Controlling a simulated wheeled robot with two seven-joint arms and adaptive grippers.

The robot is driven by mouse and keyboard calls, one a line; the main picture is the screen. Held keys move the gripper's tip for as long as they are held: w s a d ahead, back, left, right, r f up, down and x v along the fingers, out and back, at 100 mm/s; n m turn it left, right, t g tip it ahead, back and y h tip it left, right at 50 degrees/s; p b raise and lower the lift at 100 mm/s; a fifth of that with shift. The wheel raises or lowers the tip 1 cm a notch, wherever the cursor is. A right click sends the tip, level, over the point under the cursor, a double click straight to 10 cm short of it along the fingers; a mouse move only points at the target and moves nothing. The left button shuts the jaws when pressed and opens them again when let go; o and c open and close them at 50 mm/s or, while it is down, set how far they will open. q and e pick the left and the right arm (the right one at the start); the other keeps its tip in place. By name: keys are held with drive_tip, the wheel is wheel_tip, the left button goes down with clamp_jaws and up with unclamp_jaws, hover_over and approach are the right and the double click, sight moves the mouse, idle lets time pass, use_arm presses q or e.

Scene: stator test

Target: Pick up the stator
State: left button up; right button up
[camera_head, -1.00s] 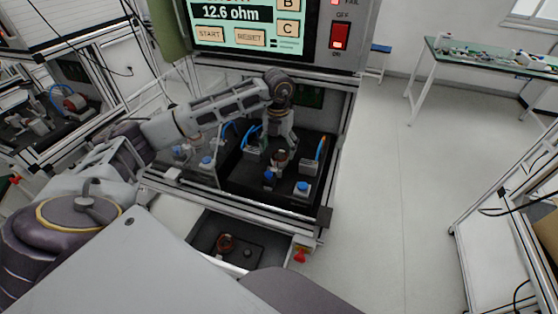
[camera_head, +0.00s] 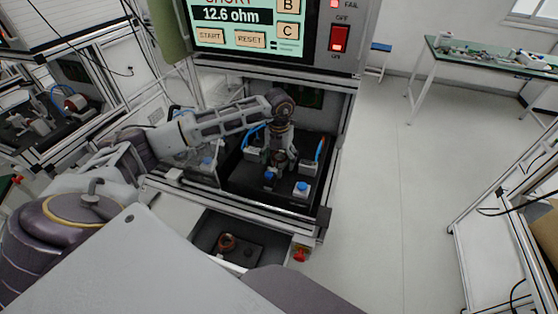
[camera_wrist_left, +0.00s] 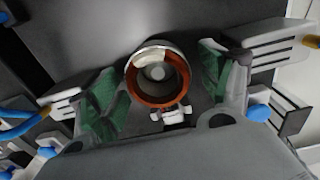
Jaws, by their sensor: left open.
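The stator (camera_wrist_left: 158,92), a ring with copper-orange winding and a silvery rim, shows in the left wrist view. It sits on the dark test fixture plate, around a light central post. My left gripper (camera_wrist_left: 160,92) is open. Its green-padded fingers stand on either side of the stator, with gaps visible. In the head view, my left gripper (camera_head: 281,156) points down over the fixture inside the tester and mostly hides the stator there. My right gripper is not in view.
Grey and blue clamps (camera_head: 302,189) and blue hoses surround the fixture. The tester panel (camera_head: 245,25) reads 12.6 ohm above it. Another copper ring (camera_head: 227,242) lies in the open lower tray (camera_head: 205,257). A green table (camera_head: 490,60) stands at the right back; the floor between is free.

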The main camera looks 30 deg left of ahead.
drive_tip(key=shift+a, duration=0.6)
use_arm(q)
drive_tip(key=shift+c, duration=0.4)
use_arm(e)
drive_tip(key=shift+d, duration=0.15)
use_arm(q)
drive_tip(key=c, duration=1.3)
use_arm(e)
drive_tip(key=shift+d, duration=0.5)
use_arm(q)
drive_tip(key=shift+o, duration=0.2)
drive_tip(key=shift+r, duration=0.15)
